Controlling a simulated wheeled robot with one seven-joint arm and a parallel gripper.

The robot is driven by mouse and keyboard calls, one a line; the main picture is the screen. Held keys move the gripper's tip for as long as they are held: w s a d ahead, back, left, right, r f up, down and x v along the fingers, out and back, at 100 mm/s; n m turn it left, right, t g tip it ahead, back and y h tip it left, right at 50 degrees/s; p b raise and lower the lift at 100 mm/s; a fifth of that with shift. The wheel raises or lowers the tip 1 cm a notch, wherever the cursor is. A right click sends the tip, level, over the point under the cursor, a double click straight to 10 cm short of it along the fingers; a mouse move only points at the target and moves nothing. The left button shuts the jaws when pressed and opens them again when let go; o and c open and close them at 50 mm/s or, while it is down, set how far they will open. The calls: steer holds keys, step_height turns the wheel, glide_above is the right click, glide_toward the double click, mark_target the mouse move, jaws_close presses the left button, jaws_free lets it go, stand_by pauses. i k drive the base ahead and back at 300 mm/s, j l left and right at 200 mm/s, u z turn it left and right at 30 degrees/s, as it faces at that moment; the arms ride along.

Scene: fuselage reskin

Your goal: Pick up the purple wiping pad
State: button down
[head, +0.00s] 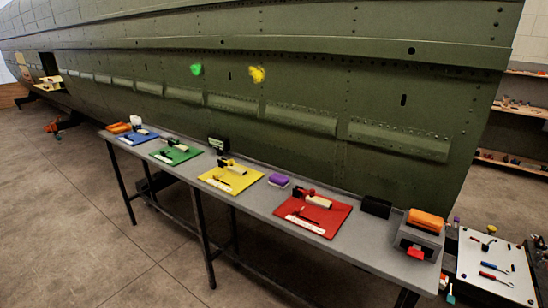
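The purple wiping pad (278,180) is a small block on the grey bench (345,250). It lies between the yellow mat (215,184) and the red mat (334,222), towards the bench's back edge. It stands clear of both mats, and nothing covers it. My gripper is not in view.
Blue (124,137) and green (162,157) mats with tools lie further left. The green fuselage (300,70) rises behind the bench. Open floor (90,230) lies in front.

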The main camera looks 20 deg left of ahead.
mark_target(276, 180)
steer(key=i+j, duration=0.15)
steer(key=j, duration=0.3)
steer(key=i+j, duration=0.2)
steer(key=j, duration=0.3)
steer(key=i+j, duration=0.15)
steer(key=j, duration=0.3)
steer(key=i+j, duration=0.2)
steer(key=j, duration=0.25)
steer(key=i+j, duration=0.15)
steer(key=j, duration=0.35)
steer(key=i+j, duration=0.15)
steer(key=j, duration=0.3)
steer(key=i+j, duration=0.2)
steer(key=j, duration=0.25)
steer(key=i+j, duration=0.15)
steer(key=j, duration=0.35)
steer(key=z, duration=0.05)
